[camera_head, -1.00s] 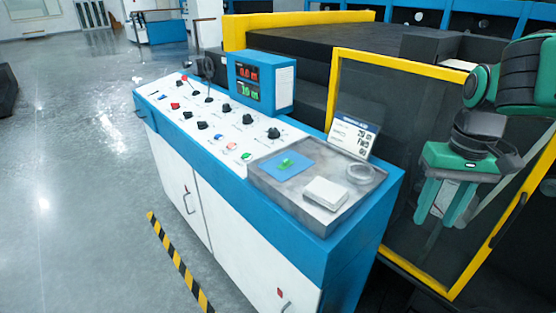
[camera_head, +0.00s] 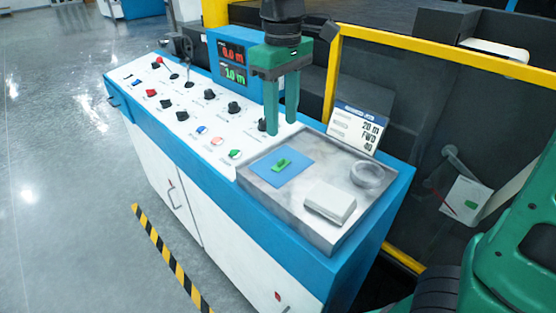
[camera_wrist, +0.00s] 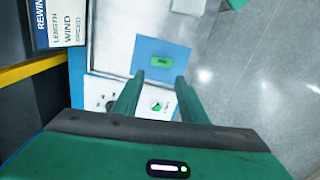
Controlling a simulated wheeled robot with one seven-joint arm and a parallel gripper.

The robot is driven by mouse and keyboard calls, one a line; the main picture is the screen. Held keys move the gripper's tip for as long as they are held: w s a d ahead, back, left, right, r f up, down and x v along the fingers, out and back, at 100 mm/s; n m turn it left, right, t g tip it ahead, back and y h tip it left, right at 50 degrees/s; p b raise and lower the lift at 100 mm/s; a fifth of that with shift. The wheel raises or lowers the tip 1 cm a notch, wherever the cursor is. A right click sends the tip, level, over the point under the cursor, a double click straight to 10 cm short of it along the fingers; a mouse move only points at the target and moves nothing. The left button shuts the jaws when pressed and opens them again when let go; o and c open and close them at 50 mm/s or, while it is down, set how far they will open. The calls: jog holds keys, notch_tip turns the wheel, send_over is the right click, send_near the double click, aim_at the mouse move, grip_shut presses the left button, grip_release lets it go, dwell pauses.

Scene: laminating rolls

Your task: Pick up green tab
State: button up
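The green tab (camera_head: 283,163) lies on a blue square pad (camera_head: 298,174) on the grey tray (camera_head: 300,212) at the right end of the console. In the wrist view the green tab (camera_wrist: 162,61) lies on the blue pad (camera_wrist: 175,54), beyond my fingertips. My gripper (camera_head: 280,133) points down above the console, just behind the pad in the head view. Its two green fingers are apart with nothing between them. The wrist view also shows my gripper (camera_wrist: 158,82) open and empty.
A white block (camera_head: 330,200) and a clear ring (camera_head: 367,174) sit on the same tray. A sign card (camera_head: 358,128) stands at its back edge. Knobs and buttons (camera_head: 210,120) cover the panel to the left. A display box (camera_head: 231,62) and yellow frame (camera_head: 440,52) stand behind.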

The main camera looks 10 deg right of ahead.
send_over(281, 162)
jog(key=f, duration=0.4)
jog(key=shift+w, duration=0.4)
jog(key=shift+d+f, duration=0.1)
jog(key=shift+f, duration=2.65)
grip_shut()
